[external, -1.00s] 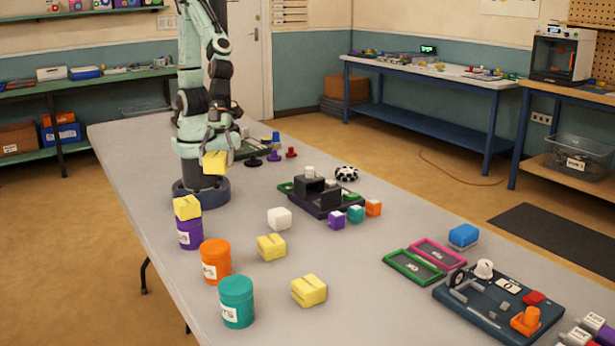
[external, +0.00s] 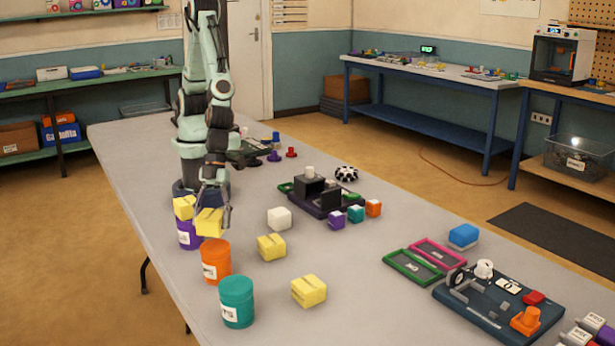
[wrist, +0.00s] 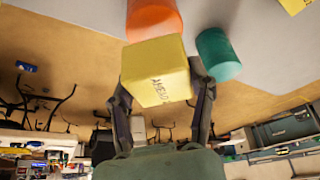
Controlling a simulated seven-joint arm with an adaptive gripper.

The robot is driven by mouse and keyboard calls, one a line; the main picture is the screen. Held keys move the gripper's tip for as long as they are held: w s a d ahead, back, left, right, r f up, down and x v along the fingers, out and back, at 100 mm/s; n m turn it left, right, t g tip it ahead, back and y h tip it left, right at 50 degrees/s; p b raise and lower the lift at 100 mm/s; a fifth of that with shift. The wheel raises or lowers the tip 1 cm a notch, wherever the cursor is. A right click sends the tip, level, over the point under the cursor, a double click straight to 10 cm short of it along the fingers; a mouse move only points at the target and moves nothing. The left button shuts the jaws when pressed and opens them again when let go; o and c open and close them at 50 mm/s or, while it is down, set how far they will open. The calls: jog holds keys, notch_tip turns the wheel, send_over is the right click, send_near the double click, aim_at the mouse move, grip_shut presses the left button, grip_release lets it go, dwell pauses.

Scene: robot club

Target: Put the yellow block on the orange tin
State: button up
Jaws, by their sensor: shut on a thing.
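My gripper (external: 211,207) is shut on a yellow block (external: 209,222), held in the air just behind and above the orange tin (external: 215,262). In the wrist view the held yellow block (wrist: 158,72) sits between the fingers, and the orange tin (wrist: 152,18) shows just past it, partly hidden by the block. The orange tin stands upright on the table, with no block on it. Another yellow block (external: 184,207) rests on the purple tin (external: 188,236). Two more yellow blocks, one nearer the tins (external: 271,247) and one farther forward (external: 309,291), lie on the table.
A teal tin (external: 237,303) stands in front of the orange tin; it also shows in the wrist view (wrist: 218,55). A white block (external: 279,218) and a dark machine part (external: 320,197) stand to the right. The table's left edge runs close beside the tins.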

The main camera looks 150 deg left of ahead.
aim_at(213, 233)
jog(key=shift+f, duration=1.55)
jog(key=shift+f, duration=0.15)
jog(key=o, duration=1.2)
jog(key=v, duration=1.1)
jog(key=s+a+r+n+g+y, duration=0.1)
jog(key=s+a+r+n, duration=0.1)
jog(key=s, duration=0.5)
jog(key=s+a+r+n+g+y, duration=0.1)
jog(key=s+a+n, duration=0.3)
jog(key=s, duration=0.4)
jog(key=s+a+r+n+g+y, duration=0.1)
jog(key=s+a+r+n+y, duration=0.1)
jog(key=s, duration=0.6)
jog(key=shift+s+a+r+n, duration=0.1)
jog(key=shift+a+r+n, duration=0.2)
jog(key=shift+a+n, duration=0.25)
jog(key=shift+s+a+r+n, duration=0.1)
jog(key=shift+a+r+n, duration=0.2)
jog(key=shift+a+n, duration=0.25)
